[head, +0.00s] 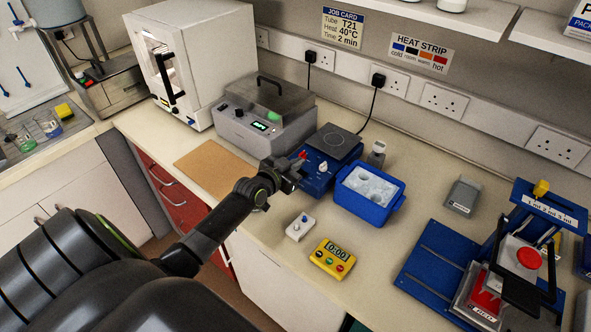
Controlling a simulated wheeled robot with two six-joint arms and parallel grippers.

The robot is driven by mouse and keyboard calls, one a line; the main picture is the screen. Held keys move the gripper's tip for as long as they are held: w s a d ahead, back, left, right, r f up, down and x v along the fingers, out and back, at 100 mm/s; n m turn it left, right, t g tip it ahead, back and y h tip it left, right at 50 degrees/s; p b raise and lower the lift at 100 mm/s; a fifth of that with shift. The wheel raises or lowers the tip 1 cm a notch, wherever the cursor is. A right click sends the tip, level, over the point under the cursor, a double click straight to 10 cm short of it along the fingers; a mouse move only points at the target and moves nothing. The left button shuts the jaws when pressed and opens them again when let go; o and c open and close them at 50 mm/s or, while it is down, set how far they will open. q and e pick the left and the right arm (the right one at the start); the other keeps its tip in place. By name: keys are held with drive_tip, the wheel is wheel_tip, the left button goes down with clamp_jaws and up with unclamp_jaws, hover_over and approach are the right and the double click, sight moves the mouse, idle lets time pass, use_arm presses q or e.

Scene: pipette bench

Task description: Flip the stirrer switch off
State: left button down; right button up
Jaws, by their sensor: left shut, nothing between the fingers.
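The stirrer (318,179) is a blue box with a dark square top plate (335,141), standing on the bench at the middle of the head view. A small red switch (303,154) shows on its front left, and a pale knob (323,166) is to the right of it. I cannot tell which way the switch is tipped. My left gripper (297,166) is shut and empty, right at the stirrer's front left beside the red switch. Whether it touches the switch is unclear, and it hides part of the stirrer's front. My right gripper is out of view.
A grey water bath (249,128) stands behind left of the stirrer. A blue ice box (364,208) is close on its right. A small white block (298,228) and a yellow timer (332,259) lie in front. A blue stand (437,262) is at right.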

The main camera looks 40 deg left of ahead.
use_arm(q)
drive_tip(key=shift+s+a+f+b, duration=0.15)
drive_tip(key=shift+f+b, duration=0.2)
drive_tip(key=shift+f, duration=0.9)
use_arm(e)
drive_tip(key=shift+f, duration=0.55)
use_arm(q)
drive_tip(key=shift+a+f+n+b, duration=0.25)
drive_tip(key=shift+f+b, duration=0.35)
drive_tip(key=shift+b, duration=0.65)
drive_tip(key=shift+d+r+p, duration=0.1)
drive_tip(key=shift+r+p, duration=0.4)
drive_tip(key=r+p, duration=0.2)
drive_tip(key=r, duration=0.1)
drive_tip(key=shift+w+r+p, duration=0.3)
drive_tip(key=shift+p, duration=0.1)
drive_tip(key=a+v, duration=0.1)
drive_tip(key=v, duration=0.9)
drive_tip(key=shift+s, duration=0.2)
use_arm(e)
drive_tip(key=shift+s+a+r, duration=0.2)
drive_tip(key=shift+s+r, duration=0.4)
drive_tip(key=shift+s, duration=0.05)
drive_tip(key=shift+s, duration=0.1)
